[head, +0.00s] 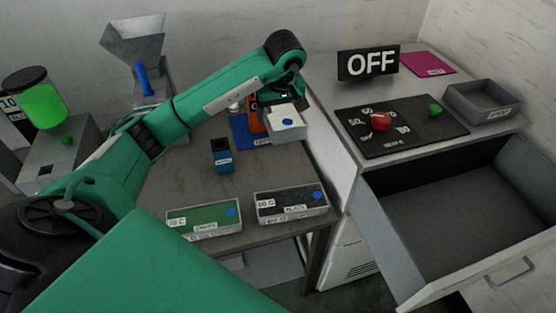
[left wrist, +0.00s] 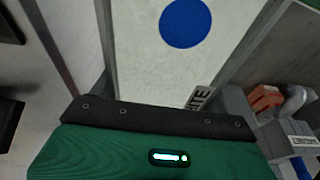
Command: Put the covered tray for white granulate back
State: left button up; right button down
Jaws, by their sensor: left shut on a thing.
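The covered white granulate tray (head: 290,132) is up in my left gripper (head: 284,106) in the head view, above the far right part of the table. It has a white top with a blue dot. In the left wrist view the tray's white top (left wrist: 150,55) fills the upper middle, with a label ending in "ITE" at its near edge. My left gripper is shut on the tray. Whether the tray touches anything below cannot be told. My right gripper is not in view.
A green tray (head: 205,220) and a black tray (head: 290,203) stand at the table's front edge. Right are a cabinet with a control panel (head: 375,140), grey bin (head: 483,112) and an open, empty drawer (head: 455,205).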

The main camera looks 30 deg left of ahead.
pick_arm(q)
notch_tip(320, 180, down, 18)
jog(key=p, duration=0.3)
jog(key=shift+r+p, duration=0.25)
jog(key=shift+p, duration=0.05)
jog(key=shift+f+b, duration=0.6)
jog(key=shift+b, duration=0.05)
jog(key=o, duration=1.5)
jog(key=shift+c, duration=0.2)
